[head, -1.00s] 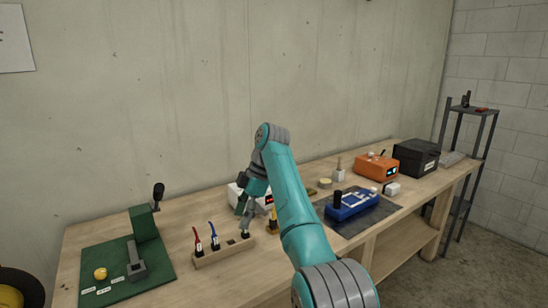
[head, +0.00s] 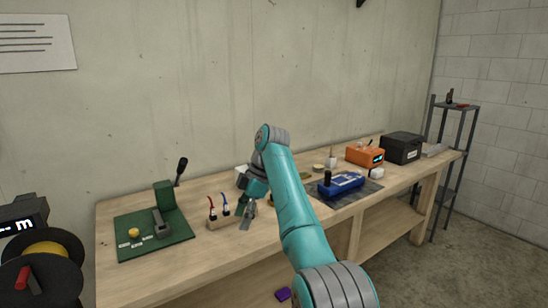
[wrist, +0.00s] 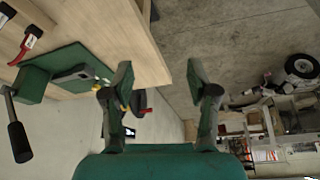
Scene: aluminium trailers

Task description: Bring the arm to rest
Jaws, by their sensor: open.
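My teal arm reaches over the workbench (head: 140,270) in the head view. My gripper (head: 246,222) hangs in front of the bench's middle, near the wooden holder (head: 222,221) with red-handled and blue-handled tools. In the wrist view my gripper (wrist: 155,78) has its two fingers apart with nothing between them. Beyond the fingers the bench edge and the concrete floor show.
A green mat (head: 172,240) with a lever press (head: 164,196) lies at the left. A blue device (head: 340,185), an orange unit (head: 364,155) and a black box (head: 401,148) stand at the right. A spool (head: 42,266) is at the near left. Open floor (head: 440,265) lies right of the bench.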

